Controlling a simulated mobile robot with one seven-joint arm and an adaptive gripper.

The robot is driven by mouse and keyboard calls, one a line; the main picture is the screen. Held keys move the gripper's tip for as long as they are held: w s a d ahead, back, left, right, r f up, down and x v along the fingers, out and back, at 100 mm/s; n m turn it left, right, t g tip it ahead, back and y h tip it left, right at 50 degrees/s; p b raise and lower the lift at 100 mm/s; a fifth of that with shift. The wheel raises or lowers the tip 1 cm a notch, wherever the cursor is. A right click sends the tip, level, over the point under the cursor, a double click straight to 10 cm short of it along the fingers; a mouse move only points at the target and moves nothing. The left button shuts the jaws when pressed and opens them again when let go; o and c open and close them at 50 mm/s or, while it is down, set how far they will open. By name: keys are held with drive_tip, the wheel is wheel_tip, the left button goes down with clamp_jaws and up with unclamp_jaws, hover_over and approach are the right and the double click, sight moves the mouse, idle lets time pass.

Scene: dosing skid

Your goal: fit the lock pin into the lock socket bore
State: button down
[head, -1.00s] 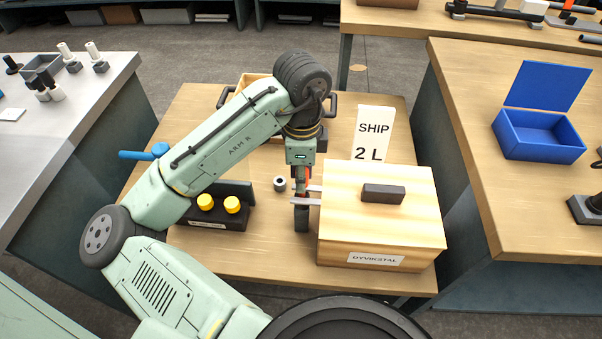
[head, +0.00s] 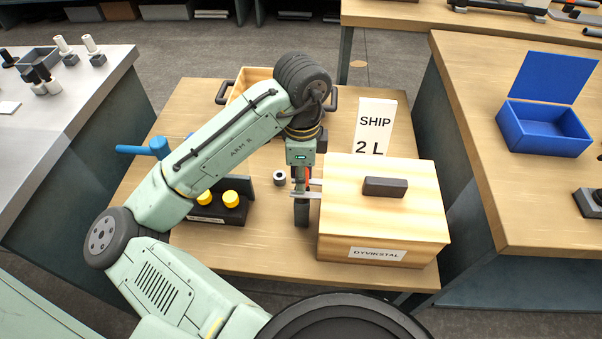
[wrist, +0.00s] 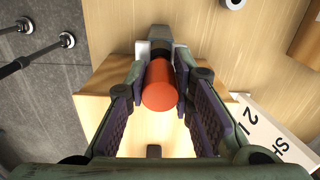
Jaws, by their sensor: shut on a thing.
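My gripper (wrist: 159,88) is shut on the lock pin, whose orange-red round end (wrist: 160,86) faces the wrist camera. A strip of the pin's orange-red (head: 308,174) also shows in the head view. My gripper (head: 303,205) points down at the left side of the lidded wooden box (head: 345,225). In the wrist view a dark grey block (wrist: 160,38) lies past the pin between pale tabs. I cannot tell whether it is the lock socket. The bore and pin tip are hidden.
A SHIP 2 L sign (head: 374,128) stands behind the box. A small grey ring (head: 280,178) and a black block with yellow knobs (head: 222,212) are to the left. An open wooden crate (head: 250,80) is behind my arm.

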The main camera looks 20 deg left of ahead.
drive_tip(key=shift+f, duration=0.4)
drive_tip(key=c, duration=1.3)
unclamp_jaws()
drive_tip(key=shift+r, duration=0.1)
wheel_tip(320, 180, up, 12)
drive_tip(key=shift+f, duration=0.1)
